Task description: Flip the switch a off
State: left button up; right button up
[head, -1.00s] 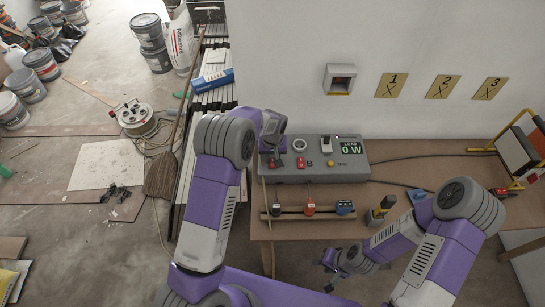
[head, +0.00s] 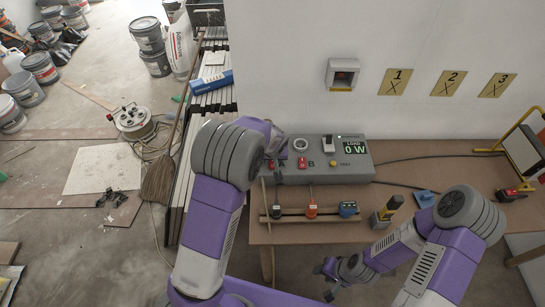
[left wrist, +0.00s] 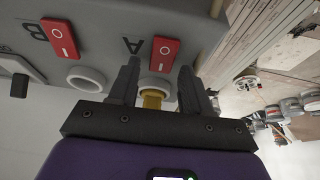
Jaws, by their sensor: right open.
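The grey switch box (head: 340,172) stands on the bench against the wall. Red rocker switch A (left wrist: 164,54) is near its left end; in the head view (head: 271,163) it is partly behind my left arm. Red switch B (head: 303,163) is to its right and also shows in the left wrist view (left wrist: 60,40). My left gripper (left wrist: 160,80) is open at the box, its fingers apart near switch A, with a round socket holding something yellow (left wrist: 152,101) between them. I cannot tell contact or the rocker's tilt. My right gripper (head: 326,281) is open and empty, low before the bench.
The load display (head: 354,149) reads 0 W. A wooden rack (head: 290,215) with several coloured plugs is before the box. A yellow-and-grey tool (head: 386,211) and a blue piece (head: 424,198) lie to the right. Long stacked boards stand at the left.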

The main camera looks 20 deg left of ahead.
aim_at(273, 170)
pick_arm(q)
jog(key=p+v, duration=0.1)
jog(key=v, duration=0.6)
jog(key=shift+s+r, duration=0.1)
jog(key=shift+r, duration=0.1)
dwell(0.5)
